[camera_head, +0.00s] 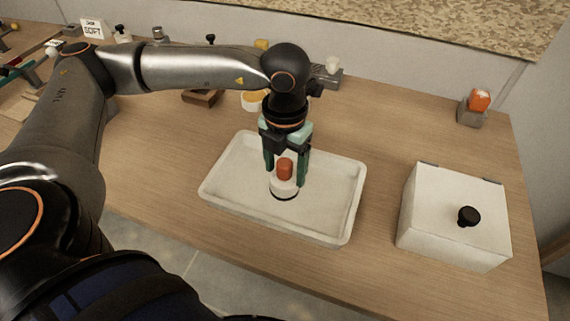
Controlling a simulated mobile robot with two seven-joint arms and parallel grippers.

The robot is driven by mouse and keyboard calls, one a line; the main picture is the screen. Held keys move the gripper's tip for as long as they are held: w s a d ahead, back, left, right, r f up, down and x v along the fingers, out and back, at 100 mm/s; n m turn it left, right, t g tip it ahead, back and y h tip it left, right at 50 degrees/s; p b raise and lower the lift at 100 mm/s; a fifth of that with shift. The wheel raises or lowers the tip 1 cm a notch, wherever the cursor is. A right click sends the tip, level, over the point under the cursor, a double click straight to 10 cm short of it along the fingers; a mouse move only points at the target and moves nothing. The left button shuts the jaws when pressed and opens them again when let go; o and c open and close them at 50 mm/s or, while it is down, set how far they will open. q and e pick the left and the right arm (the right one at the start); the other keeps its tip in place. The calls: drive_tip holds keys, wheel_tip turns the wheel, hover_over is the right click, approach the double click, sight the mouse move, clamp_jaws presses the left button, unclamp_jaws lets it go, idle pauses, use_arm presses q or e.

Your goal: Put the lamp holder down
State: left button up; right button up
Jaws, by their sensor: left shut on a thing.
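The lamp holder (284,188) is a small white round piece with a red-orange top, and a dark edge shows beneath it. It is upright between the fingers of my left gripper (286,178), which points down and is shut on it. Both are over the middle of a shallow white tray (222,193). The lamp holder is at or just above the tray floor; I cannot tell whether it touches. Nothing else shows in the tray. My right gripper is not in view.
A white box (435,215) with a black knob (468,216) stands right of the tray. A grey block with an orange piece (479,100) is at the back right. Small parts and a sign (92,30) line the back left. Wooden counter (390,130) is clear behind the box.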

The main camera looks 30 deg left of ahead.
use_arm(q)
drive_tip(key=shift+f, duration=0.1)
drive_tip(key=shift+f+b, duration=0.15)
drive_tip(key=shift+b, duration=0.15)
drive_tip(key=o, duration=1.5)
drive_tip(key=shift+o, duration=0.2)
drive_tip(key=shift+r+p, duration=0.3)
drive_tip(key=shift+p, duration=0.05)
wheel_tip(320, 180, up, 11)
drive_tip(key=shift+f, duration=0.15)
drive_tip(key=shift+r, duration=0.65)
